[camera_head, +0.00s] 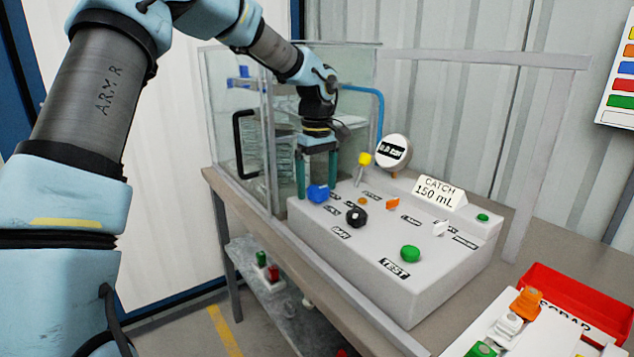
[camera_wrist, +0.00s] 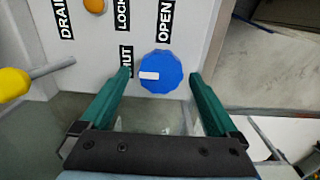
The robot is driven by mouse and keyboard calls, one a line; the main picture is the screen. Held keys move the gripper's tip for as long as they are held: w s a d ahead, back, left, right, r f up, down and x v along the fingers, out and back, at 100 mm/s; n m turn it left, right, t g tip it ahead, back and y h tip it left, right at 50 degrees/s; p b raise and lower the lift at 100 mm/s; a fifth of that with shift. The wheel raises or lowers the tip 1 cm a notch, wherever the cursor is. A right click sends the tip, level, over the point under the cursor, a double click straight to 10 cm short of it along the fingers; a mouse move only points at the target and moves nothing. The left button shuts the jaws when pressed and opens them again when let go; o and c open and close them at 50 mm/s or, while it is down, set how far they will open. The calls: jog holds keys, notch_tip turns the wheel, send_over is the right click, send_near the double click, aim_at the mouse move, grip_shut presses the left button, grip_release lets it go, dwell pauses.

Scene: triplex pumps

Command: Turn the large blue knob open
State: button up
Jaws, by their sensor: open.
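The large blue knob (camera_head: 318,193) sits on the top left edge of the grey console panel (camera_head: 345,262). In the wrist view the knob (camera_wrist: 163,78) is round and faceted, and its white mark lies on the left side, towards a label reading "UT", partly hidden by a finger. An "OPEN" label (camera_wrist: 165,22) is above it. My gripper (camera_head: 316,178) is open, with its green fingers pointing down at the knob. In the wrist view the fingertips of my gripper (camera_wrist: 160,75) are on either side of the knob, with gaps visible. Finger height relative to the knob is unclear.
A yellow-tipped lever (camera_head: 363,163), black knob (camera_head: 356,216), green button (camera_head: 410,254) and round gauge (camera_head: 393,152) are on the console. A glass enclosure (camera_head: 235,140) stands behind left. A red tray (camera_head: 575,300) lies at the right.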

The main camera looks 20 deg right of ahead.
jog(key=shift+c, duration=0.2)
jog(key=c, duration=1.3)
